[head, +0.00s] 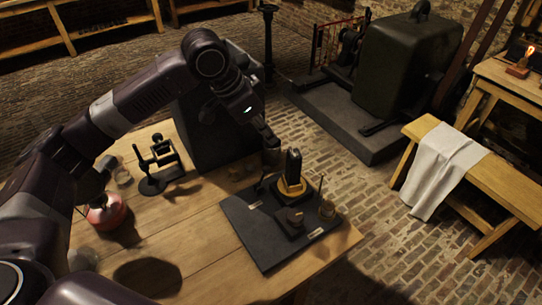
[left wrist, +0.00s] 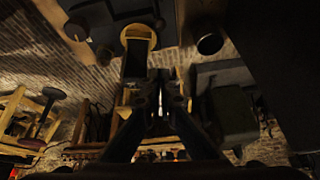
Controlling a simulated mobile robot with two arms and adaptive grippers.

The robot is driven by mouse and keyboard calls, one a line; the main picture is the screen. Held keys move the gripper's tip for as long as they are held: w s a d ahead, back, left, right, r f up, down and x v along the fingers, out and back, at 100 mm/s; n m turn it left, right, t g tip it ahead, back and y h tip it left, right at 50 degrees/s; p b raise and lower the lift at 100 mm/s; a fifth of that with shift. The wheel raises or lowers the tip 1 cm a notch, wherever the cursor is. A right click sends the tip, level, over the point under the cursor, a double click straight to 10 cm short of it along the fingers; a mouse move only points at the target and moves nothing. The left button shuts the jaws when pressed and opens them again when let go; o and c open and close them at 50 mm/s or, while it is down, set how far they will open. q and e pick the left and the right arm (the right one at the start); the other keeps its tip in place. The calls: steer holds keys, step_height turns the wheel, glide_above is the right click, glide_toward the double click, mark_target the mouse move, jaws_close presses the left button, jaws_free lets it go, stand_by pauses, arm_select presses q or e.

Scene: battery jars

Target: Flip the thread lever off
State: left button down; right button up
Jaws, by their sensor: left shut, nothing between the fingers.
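A dark board (head: 262,236) lies on the wooden table's right end. On it stands a black upright piece in a yellow collar (head: 291,188), also in the left wrist view (left wrist: 138,36). A thin upright rod (head: 320,186) stands at the board's right side, and small dark parts are at its left. Two pale labels are too small to read, so I cannot tell which part is the thread lever. My left gripper (head: 272,145) is shut and empty, just above and behind the black piece. Its fingers (left wrist: 161,105) show close together in the left wrist view. My right gripper is not in view.
The wooden table (head: 190,235) also holds a black stand (head: 160,168), a red round vessel (head: 107,213) and small jars. A dark upright panel (head: 215,130) stands behind the board. A bench with a white cloth (head: 440,168) is at right, apart from the table.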

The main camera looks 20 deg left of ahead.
arm_select(q)
step_height(320, 180, down, 10)
steer(key=p, duration=0.2)
steer(key=shift+w+r, duration=0.15)
steer(key=shift+w, duration=0.25)
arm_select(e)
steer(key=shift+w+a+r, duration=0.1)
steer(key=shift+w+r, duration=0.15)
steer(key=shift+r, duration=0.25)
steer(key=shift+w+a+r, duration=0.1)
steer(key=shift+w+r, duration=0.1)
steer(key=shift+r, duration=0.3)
arm_select(q)
steer(key=shift+d, duration=0.1)
